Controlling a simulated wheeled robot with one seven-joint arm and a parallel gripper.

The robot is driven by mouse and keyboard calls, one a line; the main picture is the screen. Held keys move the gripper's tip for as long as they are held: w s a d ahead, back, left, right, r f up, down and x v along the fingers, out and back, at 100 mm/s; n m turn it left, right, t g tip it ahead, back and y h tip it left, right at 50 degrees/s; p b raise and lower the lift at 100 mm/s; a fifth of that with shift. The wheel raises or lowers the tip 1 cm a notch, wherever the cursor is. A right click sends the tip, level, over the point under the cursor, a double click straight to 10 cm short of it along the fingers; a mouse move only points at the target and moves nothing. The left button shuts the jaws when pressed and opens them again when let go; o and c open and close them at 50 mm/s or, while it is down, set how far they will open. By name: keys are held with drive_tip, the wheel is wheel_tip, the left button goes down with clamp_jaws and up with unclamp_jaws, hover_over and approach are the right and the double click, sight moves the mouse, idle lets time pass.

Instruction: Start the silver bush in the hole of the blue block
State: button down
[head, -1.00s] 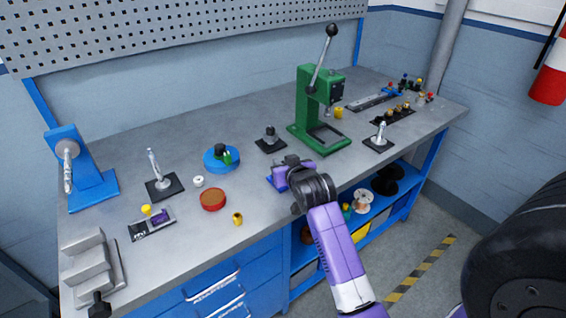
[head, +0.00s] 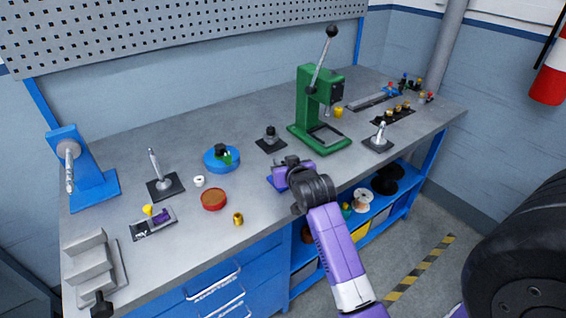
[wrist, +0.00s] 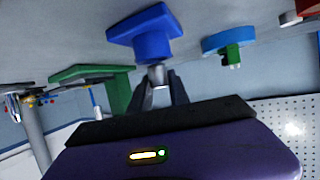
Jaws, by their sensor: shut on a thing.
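The blue block (wrist: 145,36) stands on the bench on a wider blue base. In the head view only part of the block (head: 273,184) shows, as my gripper (head: 283,168) covers the rest. In the wrist view, which is turned over, my gripper (wrist: 160,95) is shut on the silver bush (wrist: 158,74). The bush lies between the fingertips, with its end at the face of the block. The hole is hidden, so I cannot tell whether the bush is touching the block or inside the hole. The bush is hidden in the head view.
A green press (head: 308,115) stands behind and right of my gripper. A dark-based fixture (head: 270,140) and a round blue holder (head: 221,160) stand behind and left. A red dish (head: 213,199) and a brass bush (head: 238,219) lie left. Bare bench lies between them.

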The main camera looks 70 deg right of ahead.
drive_tip(key=shift+f, duration=0.15)
idle(0.3)
drive_tip(key=shift+f+b, duration=0.55)
drive_tip(key=shift+f, duration=0.2)
drive_tip(key=shift+s+f, duration=0.1)
drive_tip(key=shift+f, duration=0.25)
drive_tip(key=shift+a+r+p, duration=0.1)
drive_tip(key=shift+r+p, duration=0.05)
drive_tip(key=shift+p, duration=0.35)
drive_tip(key=shift+r, duration=0.45)
idle(0.4)
drive_tip(key=shift+f, duration=0.2)
drive_tip(key=shift+f, duration=0.1)
drive_tip(key=shift+p, duration=0.45)
